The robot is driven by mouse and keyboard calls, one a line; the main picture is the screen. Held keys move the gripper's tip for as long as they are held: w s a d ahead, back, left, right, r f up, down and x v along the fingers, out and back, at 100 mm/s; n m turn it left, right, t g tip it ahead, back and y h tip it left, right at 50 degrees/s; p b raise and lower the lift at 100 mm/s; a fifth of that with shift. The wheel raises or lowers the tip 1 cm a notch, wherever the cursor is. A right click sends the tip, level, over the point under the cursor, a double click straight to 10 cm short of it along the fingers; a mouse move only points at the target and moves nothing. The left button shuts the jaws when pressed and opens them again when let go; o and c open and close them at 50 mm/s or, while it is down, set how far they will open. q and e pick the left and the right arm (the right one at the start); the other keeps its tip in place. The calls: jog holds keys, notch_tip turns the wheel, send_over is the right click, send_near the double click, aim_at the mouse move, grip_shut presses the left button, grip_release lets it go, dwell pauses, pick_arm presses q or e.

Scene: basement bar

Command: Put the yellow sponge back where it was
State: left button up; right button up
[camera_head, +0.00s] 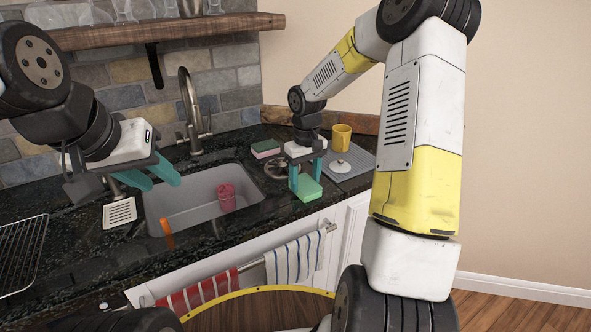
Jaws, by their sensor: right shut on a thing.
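A sponge (308,188) with a bright green top and a lighter lower edge is between the teal fingers of my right gripper (306,181). My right gripper points down and is shut on it at the counter's front edge, just right of the sink. I cannot tell whether the sponge touches the counter. A second sponge (265,149), pinkish with a green layer, lies behind the sink's right corner. My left gripper (162,184) is open and empty over the left part of the sink.
The grey sink (188,208) holds a pink cup (226,197), and an orange-handled item (167,233) stands at its front edge. A yellow mug (341,137) and a white lid-like item (340,169) sit on a grey mat (359,165). The faucet (190,110) rises behind the sink.

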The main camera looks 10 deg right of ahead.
aim_at(305, 183)
jog(key=o, duration=1.6)
jog(key=shift+r, duration=0.15)
notch_tip(305, 183, up, 12)
jog(key=s+a+r+m+t+y, duration=0.1)
jog(key=s+r+t, duration=0.2)
jog(key=s, duration=0.9)
jog(key=s+a+r+m+t+y, duration=0.1)
jog(key=s+r, duration=0.5)
jog(key=s, duration=0.6)
jog(key=shift+r+m+t, duration=0.25)
jog(key=shift+m+t, duration=0.45)
jog(key=shift+t, duration=0.4)
jog(key=shift+s+a, duration=0.1)
